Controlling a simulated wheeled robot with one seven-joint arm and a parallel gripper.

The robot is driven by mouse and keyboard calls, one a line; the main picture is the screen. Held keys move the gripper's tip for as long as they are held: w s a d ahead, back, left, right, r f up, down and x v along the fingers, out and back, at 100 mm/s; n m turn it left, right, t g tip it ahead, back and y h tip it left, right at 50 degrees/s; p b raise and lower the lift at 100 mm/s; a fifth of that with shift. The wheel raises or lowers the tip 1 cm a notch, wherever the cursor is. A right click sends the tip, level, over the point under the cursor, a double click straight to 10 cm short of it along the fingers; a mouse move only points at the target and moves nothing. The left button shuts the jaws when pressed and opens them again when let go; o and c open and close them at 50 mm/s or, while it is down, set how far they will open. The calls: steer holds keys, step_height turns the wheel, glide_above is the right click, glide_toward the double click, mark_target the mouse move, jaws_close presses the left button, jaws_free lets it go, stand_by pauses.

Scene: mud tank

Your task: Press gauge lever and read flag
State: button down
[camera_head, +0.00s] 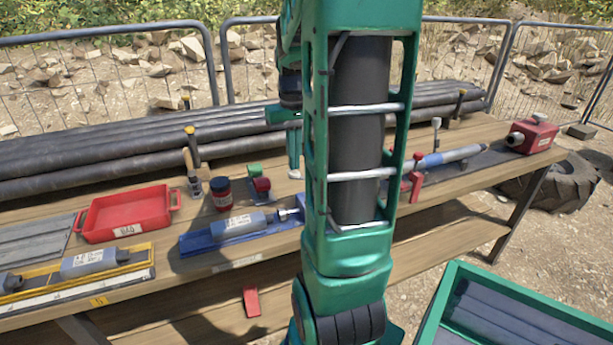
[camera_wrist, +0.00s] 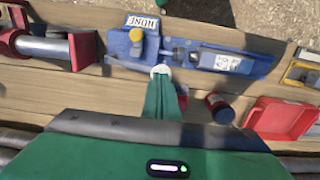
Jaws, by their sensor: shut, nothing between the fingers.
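My gripper (camera_wrist: 163,84) is shut and empty, pointing down over the bench. Its pale tip overlaps a round white piece at the edge of the blue fixture marked HONE (camera_wrist: 122,42); I cannot tell whether they touch. In the head view my gripper (camera_head: 294,158) shows left of my arm, behind the blue fixture (camera_head: 240,231). A small red device with a green block on top (camera_head: 258,183) stands just left of it, possibly the gauge with its flag. In the wrist view my fingers mostly hide it. I cannot make out a lever for certain.
A grey labelled cylinder (camera_head: 237,221) lies on the blue fixture. Black pipes (camera_head: 120,145) lie behind. A red box (camera_head: 532,134) stands at the far right. My arm hides the bench's middle.

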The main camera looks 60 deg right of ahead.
mark_target(295, 172)
steer(key=shift+f, duration=2.5)
step_height(295, 172, up, 11)
stand_by(0.4)
stand_by(0.4)
